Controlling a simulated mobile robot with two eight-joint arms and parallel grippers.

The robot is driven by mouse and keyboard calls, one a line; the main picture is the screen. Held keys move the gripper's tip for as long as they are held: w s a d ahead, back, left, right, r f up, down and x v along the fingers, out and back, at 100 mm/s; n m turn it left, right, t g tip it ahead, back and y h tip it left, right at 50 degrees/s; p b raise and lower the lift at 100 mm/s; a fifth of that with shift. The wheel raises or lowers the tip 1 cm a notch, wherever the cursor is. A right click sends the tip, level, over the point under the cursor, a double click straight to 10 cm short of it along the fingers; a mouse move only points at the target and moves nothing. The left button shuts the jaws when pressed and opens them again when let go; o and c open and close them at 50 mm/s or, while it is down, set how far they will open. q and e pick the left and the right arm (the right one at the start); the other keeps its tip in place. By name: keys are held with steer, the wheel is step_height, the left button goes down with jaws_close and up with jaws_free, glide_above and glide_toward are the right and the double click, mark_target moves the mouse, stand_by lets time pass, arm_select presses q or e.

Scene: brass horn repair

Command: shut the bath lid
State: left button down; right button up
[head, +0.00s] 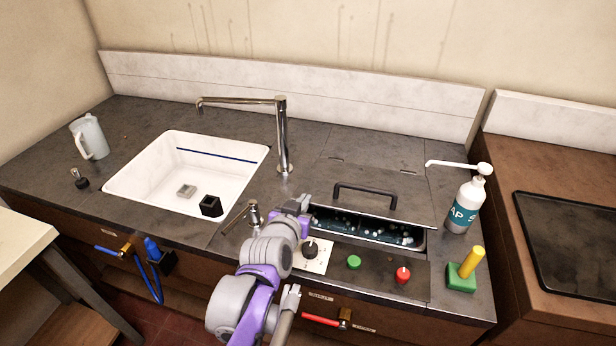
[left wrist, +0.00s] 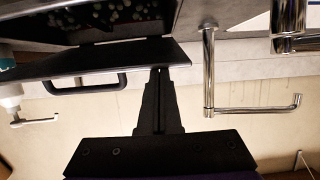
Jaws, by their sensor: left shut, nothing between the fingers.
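The bath lid (head: 375,179) is a dark panel with a black bar handle (head: 365,190), hinged along its back edge. It stands partly open, front edge raised. The bath (head: 375,233) shows below it, with dark, bubbly liquid. In the left wrist view, the lid (left wrist: 110,61) and handle (left wrist: 88,86) appear upside down at the left. My left gripper (head: 304,203) is at the lid's front left corner, its fingers shut and empty. In the left wrist view, its fingertips (left wrist: 160,72) overlap the lid's edge; I cannot tell whether they touch. My right gripper is not in view.
A soap bottle (head: 465,205) stands right of the bath. A control strip with a green button (head: 354,262) and red knob (head: 402,275) runs in front. A green block with a yellow peg (head: 462,277) is at front right. A tall tap (head: 282,135) and sink (head: 140,170) are left.

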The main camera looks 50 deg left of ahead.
arm_select(q)
steer(key=shift+s+d+f+b, duration=0.15)
steer(key=shift+f+b, duration=0.25)
steer(key=shift+f, duration=0.65)
steer(key=shift+s+d+f+b, duration=0.15)
steer(key=shift+f+b, duration=0.25)
steer(key=shift+f, duration=0.6)
steer(key=shift+s+d+f+b, duration=0.15)
steer(key=shift+f+b, duration=0.25)
steer(key=shift+f, duration=0.65)
steer(key=shift+a, duration=0.1)
